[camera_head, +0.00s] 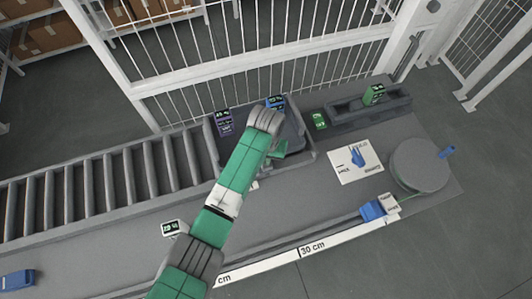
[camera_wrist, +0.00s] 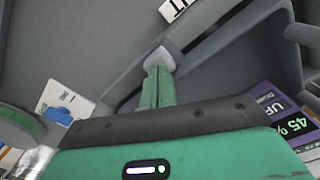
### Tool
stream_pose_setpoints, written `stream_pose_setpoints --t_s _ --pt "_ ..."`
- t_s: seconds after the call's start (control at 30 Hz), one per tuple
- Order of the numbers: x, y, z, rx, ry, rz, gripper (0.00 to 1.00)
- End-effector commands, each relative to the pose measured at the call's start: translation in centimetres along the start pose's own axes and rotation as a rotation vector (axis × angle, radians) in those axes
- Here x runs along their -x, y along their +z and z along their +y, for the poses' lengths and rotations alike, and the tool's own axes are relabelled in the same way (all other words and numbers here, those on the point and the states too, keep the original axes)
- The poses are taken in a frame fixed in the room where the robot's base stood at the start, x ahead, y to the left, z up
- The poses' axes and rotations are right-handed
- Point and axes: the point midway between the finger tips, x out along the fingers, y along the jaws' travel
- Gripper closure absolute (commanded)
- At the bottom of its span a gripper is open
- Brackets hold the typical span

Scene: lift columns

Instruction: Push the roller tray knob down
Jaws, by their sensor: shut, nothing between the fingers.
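The dark grey roller tray (camera_head: 311,156) sits at the right end of the roller conveyor. It holds a purple box (camera_head: 223,121) marked 45% UP, which also shows in the wrist view (camera_wrist: 290,122), and a blue box (camera_head: 275,102). My gripper (camera_head: 279,150) is over the tray, its green fingers pointing down. In the wrist view my gripper (camera_wrist: 160,75) is shut, with nothing held. A light grey piece (camera_wrist: 161,56) shows right at the fingertips. I cannot tell whether it is the knob or whether the fingers touch it. My arm hides part of the tray.
Rollers (camera_head: 88,188) run to the left. A green box (camera_head: 319,120) and a dark trough (camera_head: 350,110) are to the right of the tray. A white card (camera_head: 355,162) and a round grey disc (camera_head: 419,165) lie farther right. A white fence (camera_head: 260,62) stands behind.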

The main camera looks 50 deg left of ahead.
Motion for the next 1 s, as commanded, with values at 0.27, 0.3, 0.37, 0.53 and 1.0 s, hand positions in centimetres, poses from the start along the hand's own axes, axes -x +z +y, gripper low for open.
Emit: stream_pose_setpoints --t_s 0.27,0.3,0.37,0.53,1.0 --pt "4.0 0.0 0.1 -0.001 0.000 0.000 1.00" --pt "4.5 0.0 0.0 -0.001 0.000 0.000 1.00" --pt "5.1 0.0 0.0 -0.001 0.000 0.000 1.00" --pt "7.0 0.0 0.0 -0.001 0.001 0.000 1.00" --pt "8.7 0.0 0.0 0.000 0.000 0.000 1.00"
